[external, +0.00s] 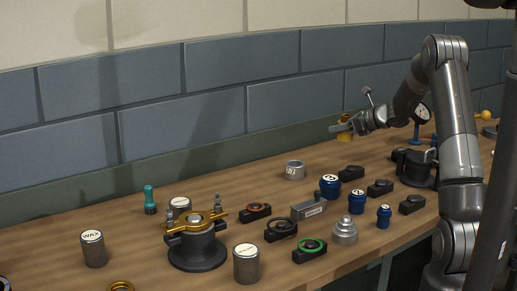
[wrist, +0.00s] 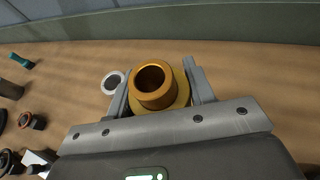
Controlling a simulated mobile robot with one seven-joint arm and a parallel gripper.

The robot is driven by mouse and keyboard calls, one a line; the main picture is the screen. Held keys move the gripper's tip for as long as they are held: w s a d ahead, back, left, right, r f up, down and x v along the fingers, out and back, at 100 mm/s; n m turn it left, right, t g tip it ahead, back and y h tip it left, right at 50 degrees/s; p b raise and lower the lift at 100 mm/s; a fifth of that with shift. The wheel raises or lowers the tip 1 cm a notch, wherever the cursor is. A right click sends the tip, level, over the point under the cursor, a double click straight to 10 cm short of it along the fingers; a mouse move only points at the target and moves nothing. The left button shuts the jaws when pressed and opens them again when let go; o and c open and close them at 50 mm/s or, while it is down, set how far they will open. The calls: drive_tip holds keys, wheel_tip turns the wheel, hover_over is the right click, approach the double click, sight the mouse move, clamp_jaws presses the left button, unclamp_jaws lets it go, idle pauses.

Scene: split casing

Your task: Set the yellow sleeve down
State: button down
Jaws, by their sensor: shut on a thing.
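The yellow sleeve (wrist: 152,86) is a golden, flanged hollow cylinder. In the wrist view it sits between the two fingers of my gripper (wrist: 158,92), with its open bore facing the camera. My gripper is shut on it. In the external view the sleeve (external: 345,134) is partly hidden by my gripper (external: 342,128), which holds it in the air above the back part of the bench, near the wall.
A silver ring-shaped part (external: 293,170) stands on the bench (external: 100,215) below and left of my gripper. Blue cylinders (external: 329,187) and black blocks (external: 351,173) stand in front. A dial gauge (external: 421,113) stands right. The back strip along the wall looks clear.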

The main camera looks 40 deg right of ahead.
drive_tip(key=w+a+n+g+y, duration=0.1)
drive_tip(key=a+n+g+y, duration=0.5)
drive_tip(key=a, duration=2.2)
drive_tip(key=shift+n+t, duration=0.3)
drive_tip(key=shift+t, duration=0.4)
drive_tip(key=w+a+f, duration=0.1)
drive_tip(key=a+f, duration=0.1)
drive_tip(key=a, duration=0.1)
drive_tip(key=w+a+f, duration=0.1)
drive_tip(key=a+f, duration=0.1)
drive_tip(key=a, duration=0.1)
drive_tip(key=w+a+f, duration=0.1)
drive_tip(key=a+f, duration=0.1)
drive_tip(key=a, duration=0.2)
drive_tip(key=shift+w+f, duration=0.15)
drive_tip(key=shift+w, duration=0.25)
drive_tip(key=shift+w+a+f, duration=0.15)
drive_tip(key=shift+a+f, duration=0.05)
drive_tip(key=shift+a, duration=0.1)
drive_tip(key=shift+f, duration=1.95)
drive_tip(key=c, duration=0.7)
unclamp_jaws()
drive_tip(key=shift+f, duration=0.2)
drive_tip(key=shift+o, duration=0.2)
